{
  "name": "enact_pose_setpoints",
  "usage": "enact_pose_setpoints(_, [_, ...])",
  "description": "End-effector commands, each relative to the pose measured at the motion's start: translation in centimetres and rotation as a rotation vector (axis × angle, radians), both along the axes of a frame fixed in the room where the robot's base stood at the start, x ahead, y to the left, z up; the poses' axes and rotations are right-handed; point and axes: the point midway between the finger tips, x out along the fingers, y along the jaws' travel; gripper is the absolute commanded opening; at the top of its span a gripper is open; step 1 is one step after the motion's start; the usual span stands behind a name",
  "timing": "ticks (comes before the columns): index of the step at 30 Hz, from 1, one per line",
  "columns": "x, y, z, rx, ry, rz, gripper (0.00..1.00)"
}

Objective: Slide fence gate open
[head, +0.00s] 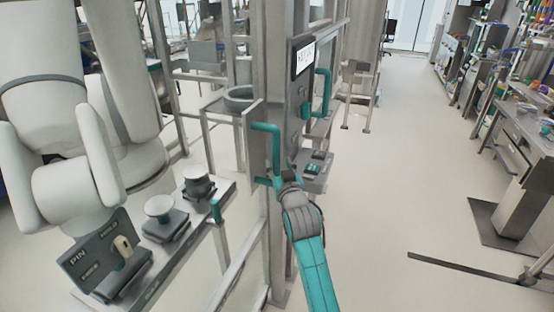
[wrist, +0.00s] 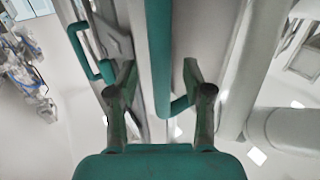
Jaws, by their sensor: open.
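The metal fence (head: 272,60) has a tall post and a dark panel with a white sign. A teal handle (head: 266,140) stands upright on the left of the panel; a second teal handle (head: 322,92) is on its right. I cannot tell which one is fixed to the sliding gate. My gripper (head: 284,180) is at the lower end of the left handle. In the wrist view my gripper (wrist: 160,85) is open, with the near handle's bar (wrist: 158,45) between its two fingers in the picture. No grip shows. The other handle (wrist: 88,50) is left of the fingers.
A small box with buttons (head: 316,172) sticks out just right of my gripper. A large white machine arm (head: 60,120) and a rail with a PIN sign (head: 98,255) stand at left. Open floor (head: 380,180) lies right of the fence, with shelves (head: 470,60) beyond.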

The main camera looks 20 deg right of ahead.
Motion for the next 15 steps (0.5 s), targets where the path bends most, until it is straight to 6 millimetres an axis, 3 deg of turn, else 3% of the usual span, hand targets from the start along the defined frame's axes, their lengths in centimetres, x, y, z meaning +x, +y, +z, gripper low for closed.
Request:
enact_pose_setpoints(6, [2.9,-0.1,0.0,0.000,0.000,0.000,0.51])
enact_pose_setpoints(15, [3.8,-0.2,0.0,0.000,0.000,0.000,0.51])
